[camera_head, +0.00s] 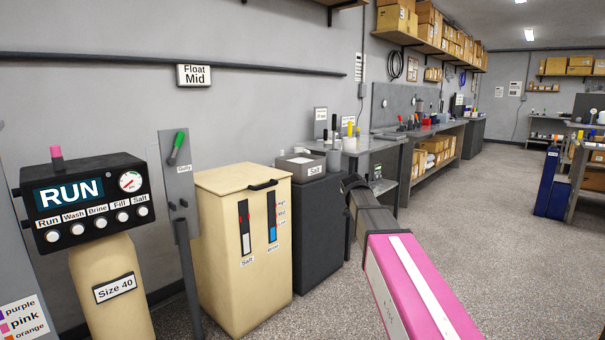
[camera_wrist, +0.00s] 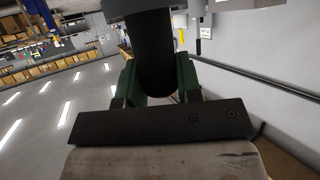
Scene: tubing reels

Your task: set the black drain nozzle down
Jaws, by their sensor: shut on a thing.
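In the wrist view the black drain nozzle (camera_wrist: 155,38) is a thick, rounded black tube. My gripper (camera_wrist: 156,82) has its green-padded fingers shut on it from both sides. The tube's upper end meets a grey rim at the top edge of that view, and I cannot tell what this rim belongs to. In the head view my pink arm reaches in from the lower right. Its dark far end is beside the dark cabinet, and I cannot make out the nozzle or the fingers there.
A cream salt bin (camera_head: 240,250) stands left of the dark cabinet (camera_head: 318,235), which carries a grey tray (camera_head: 298,165). A black control box (camera_head: 90,200) reading RUN is at the left. A grey workbench (camera_head: 372,148) runs along the wall. The speckled floor (camera_head: 480,220) at right is open.

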